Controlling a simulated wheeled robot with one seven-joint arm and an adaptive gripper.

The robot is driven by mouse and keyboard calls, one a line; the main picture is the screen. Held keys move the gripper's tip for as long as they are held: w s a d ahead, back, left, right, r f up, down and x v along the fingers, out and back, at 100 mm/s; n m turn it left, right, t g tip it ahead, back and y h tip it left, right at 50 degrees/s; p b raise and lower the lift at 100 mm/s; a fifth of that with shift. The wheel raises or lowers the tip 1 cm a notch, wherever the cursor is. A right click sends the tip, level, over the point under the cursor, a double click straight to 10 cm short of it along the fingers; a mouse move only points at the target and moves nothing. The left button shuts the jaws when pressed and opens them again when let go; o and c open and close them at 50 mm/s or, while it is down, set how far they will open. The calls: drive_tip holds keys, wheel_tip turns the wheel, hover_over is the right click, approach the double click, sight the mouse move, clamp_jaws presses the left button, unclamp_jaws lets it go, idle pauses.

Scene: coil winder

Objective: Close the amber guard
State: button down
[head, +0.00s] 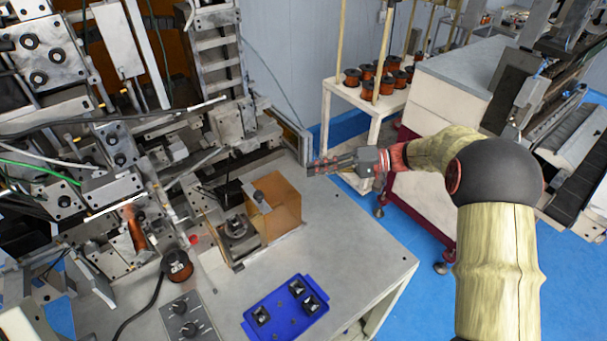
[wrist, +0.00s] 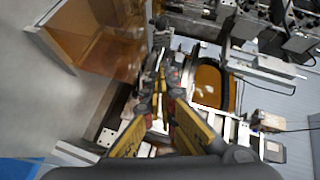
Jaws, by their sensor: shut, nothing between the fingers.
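A blue tray (head: 280,322) with black parts lies at the table's front. A dense winding machine (head: 120,150) with cables fills the left. A white rack (head: 345,97) of copper spools stands behind. The table right of the guard is clear.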

hover_over(275, 195)
drive_tip(key=w+d, duration=0.3)
drive_tip(key=d, duration=0.1)
drive_tip(key=shift+s+a+f, duration=0.15)
drive_tip(key=shift+f, duration=0.8)
drive_tip(key=s+a, duration=0.1)
drive_tip(key=a+f, duration=0.1)
drive_tip(key=shift+s+a, duration=0.3)
drive_tip(key=shift+s, duration=0.1)
drive_tip(key=shift+s+a+f, duration=0.2)
drive_tip(key=shift+s+a, duration=0.2)
drive_tip(key=shift+a, duration=0.1)
drive_tip(key=s+a+b, duration=0.6)
drive_tip(key=s+a, duration=0.2)
drive_tip(key=a, duration=0.2)
drive_tip(key=shift+a, duration=0.3)
